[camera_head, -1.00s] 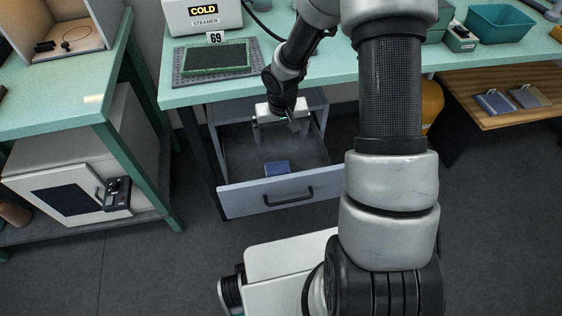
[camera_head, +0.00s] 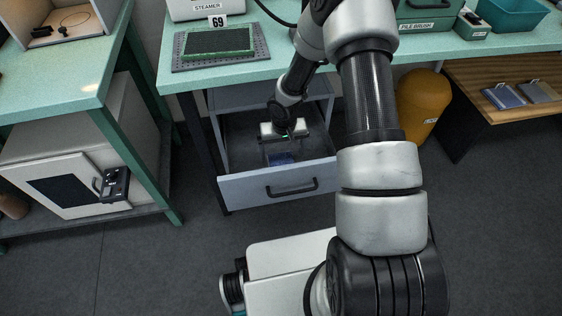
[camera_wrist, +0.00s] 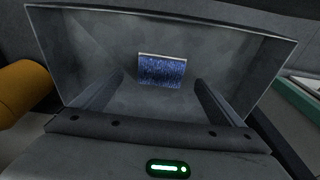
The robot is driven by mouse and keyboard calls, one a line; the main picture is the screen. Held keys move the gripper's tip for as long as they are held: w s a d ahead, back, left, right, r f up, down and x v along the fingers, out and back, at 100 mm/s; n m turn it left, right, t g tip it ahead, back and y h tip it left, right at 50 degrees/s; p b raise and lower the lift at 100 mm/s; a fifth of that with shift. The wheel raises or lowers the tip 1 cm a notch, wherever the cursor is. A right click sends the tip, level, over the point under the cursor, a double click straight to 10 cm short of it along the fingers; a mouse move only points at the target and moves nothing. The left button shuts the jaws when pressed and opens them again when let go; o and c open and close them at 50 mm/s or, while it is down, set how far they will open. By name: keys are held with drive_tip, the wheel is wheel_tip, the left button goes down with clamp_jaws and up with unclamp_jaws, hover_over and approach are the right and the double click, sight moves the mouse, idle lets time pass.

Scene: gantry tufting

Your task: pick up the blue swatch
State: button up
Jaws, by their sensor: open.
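The blue swatch (camera_head: 280,158) lies in the open drawer (camera_head: 250,190) under the bench, near its front. In the wrist view the blue swatch (camera_wrist: 162,70) lies on the drawer floor, ahead of my gripper (camera_wrist: 158,88) and between its two fingers, which stand wide apart. A pale strip runs along one edge of it. In the head view my gripper (camera_head: 281,146) is inside the drawer area, over the swatch, and partly covers it. The gap between fingers and swatch cannot be judged exactly.
The drawer walls (camera_wrist: 270,60) stand close around my gripper. The teal bench top (camera_head: 275,70) overhangs the drawer's back, with a green-framed pad (camera_head: 218,42) on it. Another blue swatch (camera_head: 504,95) lies on the wooden shelf at right.

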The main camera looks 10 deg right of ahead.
sight(281, 159)
drive_tip(key=f, duration=0.2)
drive_tip(key=w+f+b, duration=0.1)
drive_tip(key=f, duration=0.1)
drive_tip(key=shift+a+f, duration=0.1)
drive_tip(key=c, duration=1.1)
